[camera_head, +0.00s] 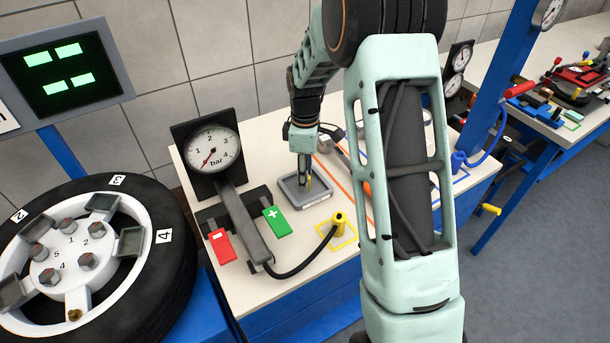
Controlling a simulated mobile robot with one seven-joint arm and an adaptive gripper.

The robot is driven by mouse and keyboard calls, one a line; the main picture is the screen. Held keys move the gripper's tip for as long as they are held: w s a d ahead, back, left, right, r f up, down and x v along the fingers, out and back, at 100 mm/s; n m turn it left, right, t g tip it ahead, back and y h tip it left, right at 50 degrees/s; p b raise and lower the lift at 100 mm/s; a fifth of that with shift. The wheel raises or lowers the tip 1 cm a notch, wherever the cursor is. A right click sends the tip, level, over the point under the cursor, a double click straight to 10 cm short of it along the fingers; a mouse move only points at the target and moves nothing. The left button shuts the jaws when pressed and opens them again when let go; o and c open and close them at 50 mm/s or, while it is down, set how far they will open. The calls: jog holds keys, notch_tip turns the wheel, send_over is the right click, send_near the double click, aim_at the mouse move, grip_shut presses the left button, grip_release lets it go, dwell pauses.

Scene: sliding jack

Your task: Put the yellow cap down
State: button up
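My gripper (305,185) points straight down at the small grey tray (290,194) on the bench, with its fingertips inside or just above the tray. A small yellowish spot, perhaps the yellow cap (309,183), shows right at the fingertips. It is too small to tell whether the fingers hold it or whether it touches the tray floor. The finger gap is also too small to read.
A yellow hose fitting (338,221) stands in a yellow-outlined square right of the tray. A pressure gauge (211,148) with red (222,246) and green (277,221) pedals stands left. A wheel (95,255) fills the lower left. My arm hides part of the bench.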

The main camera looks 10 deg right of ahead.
notch_tip(320, 180, up, 12)
jog(key=shift+f, duration=0.2)
dwell(0.4)
